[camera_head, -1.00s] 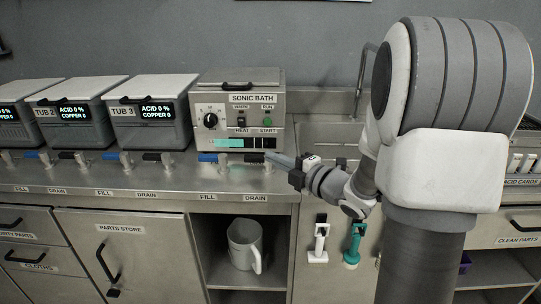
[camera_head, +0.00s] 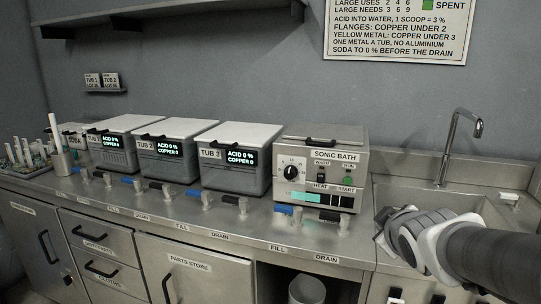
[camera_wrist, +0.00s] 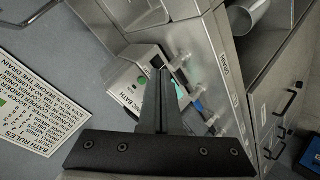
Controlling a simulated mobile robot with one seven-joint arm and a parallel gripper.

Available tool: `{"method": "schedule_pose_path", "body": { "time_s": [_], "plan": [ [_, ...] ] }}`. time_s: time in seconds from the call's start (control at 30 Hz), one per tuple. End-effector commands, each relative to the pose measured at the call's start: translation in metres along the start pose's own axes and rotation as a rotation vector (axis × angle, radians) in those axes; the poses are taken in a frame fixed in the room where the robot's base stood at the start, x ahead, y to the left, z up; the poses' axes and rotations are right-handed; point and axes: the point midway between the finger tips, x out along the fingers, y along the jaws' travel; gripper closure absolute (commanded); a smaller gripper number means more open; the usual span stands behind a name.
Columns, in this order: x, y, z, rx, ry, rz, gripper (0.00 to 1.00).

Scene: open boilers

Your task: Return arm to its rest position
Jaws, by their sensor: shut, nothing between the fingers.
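My gripper (camera_wrist: 158,75) shows in the wrist view with its two fingers together and nothing between them. In the head view my arm reaches in from the right over the sink, its end to the right of the sonic bath and apart from it; the fingertips are hard to make out there. The sonic bath (camera_head: 320,171) is a grey metal box with a dial, switches and a lid. In the wrist view the sonic bath (camera_wrist: 127,92) appears tilted behind the fingers.
Three lidded tubs, one of them labelled TUB 3 (camera_head: 238,150), stand left of the bath. A sink (camera_head: 395,190) with a tall tap (camera_head: 452,150) lies at the right. Fill and drain valves line the counter's front. A rules sign (camera_head: 398,30) hangs on the wall.

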Motion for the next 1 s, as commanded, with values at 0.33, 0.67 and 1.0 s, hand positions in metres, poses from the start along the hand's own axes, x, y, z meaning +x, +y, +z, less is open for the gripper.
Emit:
{"method": "schedule_pose_path", "body": {
  "time_s": [0.33, 0.67, 1.0],
  "plan": [
    [-0.103, -0.079, 0.035, 0.507, -0.289, -0.212, 1.0],
    [-0.183, -0.099, 0.023, 0.702, -0.446, -0.354, 1.0],
    [-0.226, -0.043, -0.025, 0.699, -0.445, -0.353, 1.0]
  ]
}}
